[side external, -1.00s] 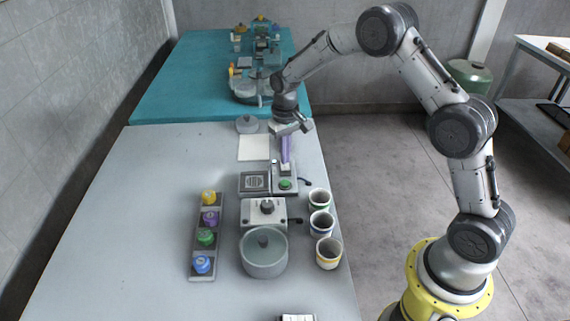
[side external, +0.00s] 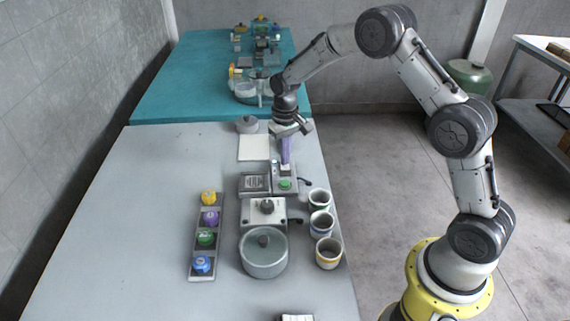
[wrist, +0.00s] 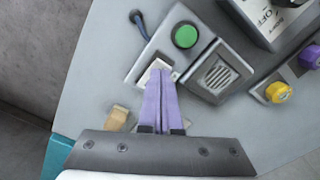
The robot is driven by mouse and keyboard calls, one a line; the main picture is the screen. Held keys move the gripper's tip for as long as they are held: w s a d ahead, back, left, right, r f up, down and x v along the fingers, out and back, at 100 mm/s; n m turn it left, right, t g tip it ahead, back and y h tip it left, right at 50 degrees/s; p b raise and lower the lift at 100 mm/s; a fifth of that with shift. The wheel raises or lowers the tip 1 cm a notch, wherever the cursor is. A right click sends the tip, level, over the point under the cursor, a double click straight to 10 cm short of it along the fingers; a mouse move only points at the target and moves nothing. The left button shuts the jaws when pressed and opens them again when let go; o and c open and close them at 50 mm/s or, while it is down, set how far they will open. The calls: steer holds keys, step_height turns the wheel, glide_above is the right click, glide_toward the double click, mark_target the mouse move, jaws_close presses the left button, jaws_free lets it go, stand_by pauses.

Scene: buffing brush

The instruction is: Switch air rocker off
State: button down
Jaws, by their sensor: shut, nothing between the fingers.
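My gripper (side external: 286,163) has purple fingers, shut with nothing between them, pointing down over the far end of a small grey control box (side external: 286,187). In the wrist view the closed fingertips (wrist: 161,70) are at a pale rocker switch (wrist: 152,66) on the control box (wrist: 163,41) and hide part of it. I cannot tell whether they touch it or which way it is tilted. A green round button (wrist: 185,36) is on the same box, and it also shows in the side view (side external: 285,184).
A grille unit (side external: 255,183) adjoins the box on the left. Nearer the camera are a knob unit (side external: 264,211), a lidded pot (side external: 263,254), several cups (side external: 320,223) on the right and a rack of coloured knobs (side external: 205,237) on the left. The left table (side external: 110,230) is clear.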

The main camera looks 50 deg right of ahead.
mark_target(285, 167)
steer(key=shift+f, duration=0.8)
stand_by(0.4)
steer(key=shift+r, duration=3.55)
